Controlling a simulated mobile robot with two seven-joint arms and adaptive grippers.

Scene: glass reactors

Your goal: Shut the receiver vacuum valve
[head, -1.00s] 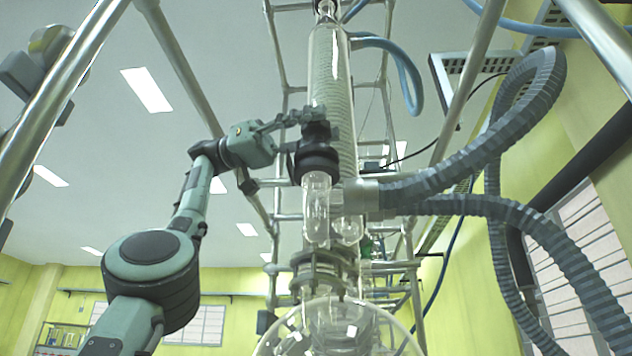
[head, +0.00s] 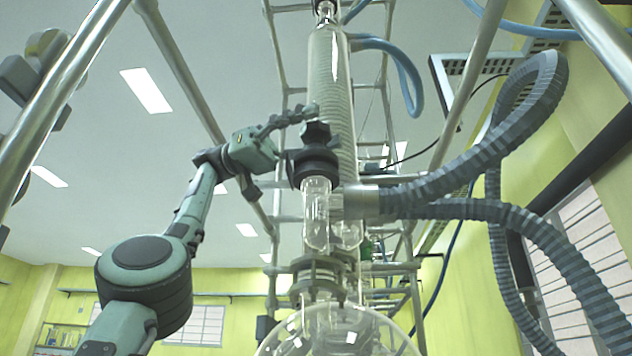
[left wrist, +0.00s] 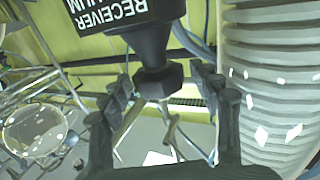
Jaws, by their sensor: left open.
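The receiver vacuum valve (head: 315,166) is a black fitting on top of a clear glass tube, with a dark knob (head: 316,131) above its body. In the left wrist view, its body (left wrist: 153,42) carries a black label with upside-down white lettering that includes "RECEIVER". The faceted knob (left wrist: 160,80) shows there between my left gripper's two fingers (left wrist: 162,92), with gaps on both sides. My left gripper (head: 298,128) is open, just left of the knob in the head view. Whether a finger touches the knob is not clear. My right gripper is not in view.
A tall coiled glass condenser (head: 328,70) stands just behind the valve. Thick grey corrugated hoses (head: 470,165) run off to the right. Metal frame tubes (head: 180,80) surround the glassware. A large round glass vessel (head: 335,335) sits below.

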